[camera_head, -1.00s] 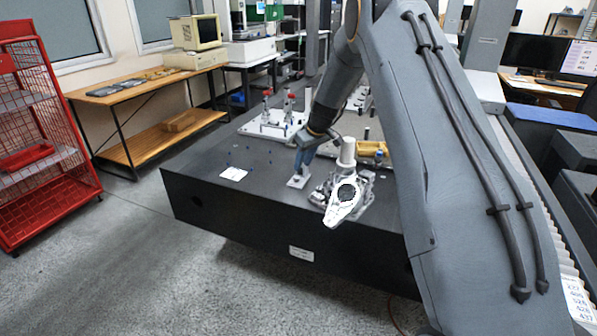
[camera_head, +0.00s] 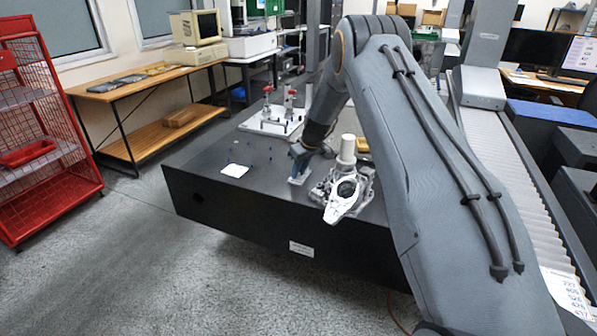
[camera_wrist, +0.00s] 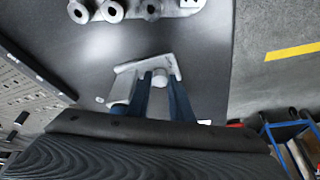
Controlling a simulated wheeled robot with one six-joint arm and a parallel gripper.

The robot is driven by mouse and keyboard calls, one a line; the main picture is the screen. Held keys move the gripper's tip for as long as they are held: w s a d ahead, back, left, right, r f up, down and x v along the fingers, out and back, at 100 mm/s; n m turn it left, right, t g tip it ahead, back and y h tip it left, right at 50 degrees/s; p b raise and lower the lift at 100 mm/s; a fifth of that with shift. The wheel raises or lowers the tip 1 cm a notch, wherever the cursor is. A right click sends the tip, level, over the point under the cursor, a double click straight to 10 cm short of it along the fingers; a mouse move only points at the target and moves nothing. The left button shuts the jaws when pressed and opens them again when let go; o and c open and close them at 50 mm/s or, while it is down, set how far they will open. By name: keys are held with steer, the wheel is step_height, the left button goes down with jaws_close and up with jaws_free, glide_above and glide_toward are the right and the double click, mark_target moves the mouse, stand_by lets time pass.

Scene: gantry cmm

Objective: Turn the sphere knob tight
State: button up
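A small pale fixture plate (camera_wrist: 126,68) stands on the dark table, and a light round knob (camera_wrist: 160,76) shows on it in the wrist view. My gripper (camera_wrist: 160,82) reaches down over the fixture with its two blue fingers apart, one on each side of the knob. Whether the fingers touch the knob I cannot tell. In the head view my gripper (camera_head: 298,166) is just above the fixture (camera_head: 297,180), and the knob is too small or hidden to make out there.
A grey and white machined part (camera_head: 340,203) with a pale cylinder (camera_head: 347,150) stands close on the right. A white plate with red-handled clamps (camera_head: 268,125) is farther back. A white card (camera_head: 235,170) lies left on the black table (camera_head: 240,205), which is mostly clear there.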

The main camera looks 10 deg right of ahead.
jaws_close()
